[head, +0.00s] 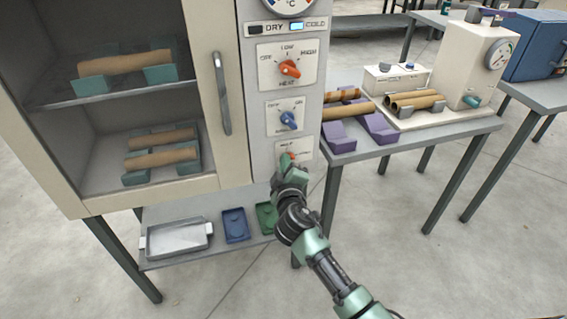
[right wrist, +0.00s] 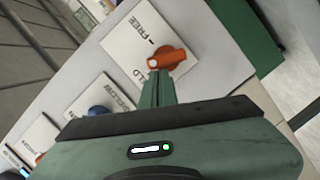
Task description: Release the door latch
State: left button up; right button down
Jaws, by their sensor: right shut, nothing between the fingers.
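The door latch is a small orange knob (head: 287,156) on the lowest white plate of the cabinet's control column. In the right wrist view the same orange knob (right wrist: 172,58) sits beside the words FREE and, partly hidden, what looks like HOLD. My right gripper (head: 288,168) is shut and empty, with its fingertips right at the knob; in the right wrist view the closed fingertips (right wrist: 160,74) overlap its lower left edge. I cannot tell if they touch. The cabinet door (head: 200,60), with a window and a grey handle (head: 221,93), looks closed. My left gripper is not in view.
Above the latch are a blue airflow knob (head: 289,120) and an orange heat knob (head: 289,68). Below are a metal tray (head: 178,240), a blue tray (head: 235,226) and a green tray (head: 266,217). A side table (head: 440,130) with tubes and a winder stands to the right.

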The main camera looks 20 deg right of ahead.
jog(key=shift+d+r+m+p, duration=0.3)
jog(key=shift+m+p, duration=0.1)
jog(key=shift+m, duration=0.5)
jog(key=shift+d+r+m+g+y+p, duration=0.1)
jog(key=shift+d+m+g+y+p, duration=0.15)
jog(key=shift+m+p, duration=0.25)
jog(key=shift+d+m+g+y+p, duration=0.15)
jog(key=shift+m+y+p, duration=0.2)
jog(key=shift+m, duration=0.25)
jog(key=m+p, duration=0.1)
jog(key=d+m+y+p, duration=0.1)
jog(key=shift+m+p, duration=0.3)
jog(key=shift+m, duration=0.1)
jog(key=shift+d+m+p, duration=0.15)
jog(key=shift+m+p, duration=0.25)
jog(key=shift+m, duration=0.2)
jog(key=shift+f+y, duration=0.25)
jog(key=shift+y, duration=0.05)
jog(key=shift+r, duration=0.25)
jog(key=r+p, duration=0.3)
jog(key=shift+w+a+r+p, duration=0.2)
jog(key=shift+a+r+p, duration=0.05)
jog(key=shift+r+p, duration=0.15)
jog(key=b+v, duration=0.1)
jog(key=v, duration=0.9)
jog(key=shift+s+a, duration=0.2)
jog(key=shift+a, duration=0.15)
jog(key=shift+w, duration=0.1)
